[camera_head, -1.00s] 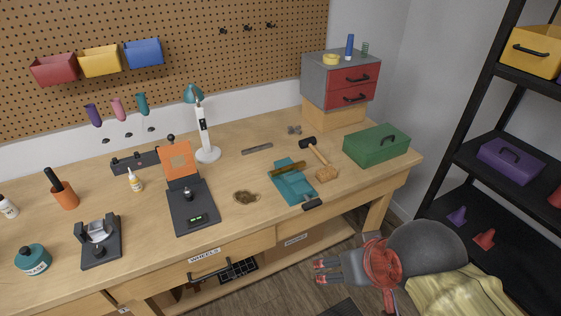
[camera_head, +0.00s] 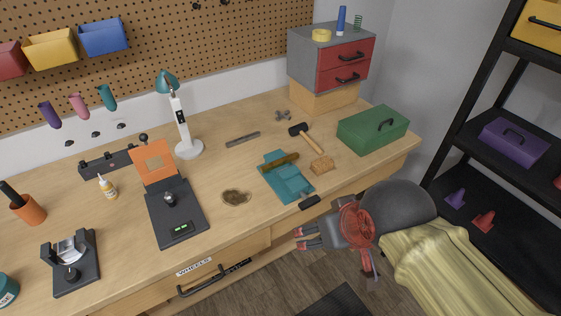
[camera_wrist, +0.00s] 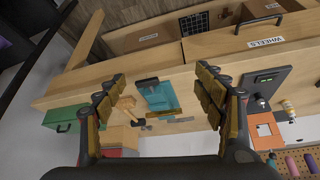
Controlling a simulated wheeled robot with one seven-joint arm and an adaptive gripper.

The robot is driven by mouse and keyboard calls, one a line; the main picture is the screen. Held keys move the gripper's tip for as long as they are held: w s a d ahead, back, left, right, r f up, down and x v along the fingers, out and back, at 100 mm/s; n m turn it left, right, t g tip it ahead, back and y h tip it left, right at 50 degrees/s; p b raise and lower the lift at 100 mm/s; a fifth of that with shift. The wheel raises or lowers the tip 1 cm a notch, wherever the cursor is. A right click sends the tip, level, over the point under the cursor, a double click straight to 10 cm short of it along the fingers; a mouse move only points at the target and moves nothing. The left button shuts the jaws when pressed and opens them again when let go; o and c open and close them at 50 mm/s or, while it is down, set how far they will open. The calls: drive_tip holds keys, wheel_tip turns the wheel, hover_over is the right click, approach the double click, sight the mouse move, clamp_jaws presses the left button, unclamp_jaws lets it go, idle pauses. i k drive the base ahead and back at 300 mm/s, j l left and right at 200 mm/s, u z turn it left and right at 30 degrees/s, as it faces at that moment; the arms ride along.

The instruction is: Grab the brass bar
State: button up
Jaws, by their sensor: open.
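The brass bar (camera_head: 279,163) is a dark golden-brown bar lying across the teal vise (camera_head: 291,185) on the workbench. My gripper (camera_head: 300,238) is in front of the bench edge, nearer to me than the vise, and apart from the bar. In the wrist view its two fingers (camera_wrist: 162,97) are wide apart with nothing held between them, and the vise shows beyond, between them.
A mallet (camera_head: 306,137) and a tan block (camera_head: 322,165) lie right of the vise, with a green toolbox (camera_head: 372,128) beyond. A grey flat bar (camera_head: 243,139) lies behind. A brown-filled dish (camera_head: 236,198) sits left. A black shelf rack (camera_head: 459,140) stands at right.

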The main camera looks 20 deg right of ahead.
sight(291, 157)
drive_tip(key=i+j, duration=0.15)
drive_tip(key=j, duration=0.15)
drive_tip(key=i+j, duration=0.1)
drive_tip(key=j, duration=0.2)
drive_tip(key=i+j, duration=0.15)
drive_tip(key=j+z, duration=0.1)
drive_tip(key=z, duration=0.3)
drive_tip(key=j+z, duration=0.15)
drive_tip(key=z, duration=0.3)
drive_tip(key=j+z, duration=0.1)
drive_tip(key=z, duration=0.3)
drive_tip(key=j+z, duration=0.15)
drive_tip(key=z, duration=0.3)
drive_tip(key=i, duration=0.25)
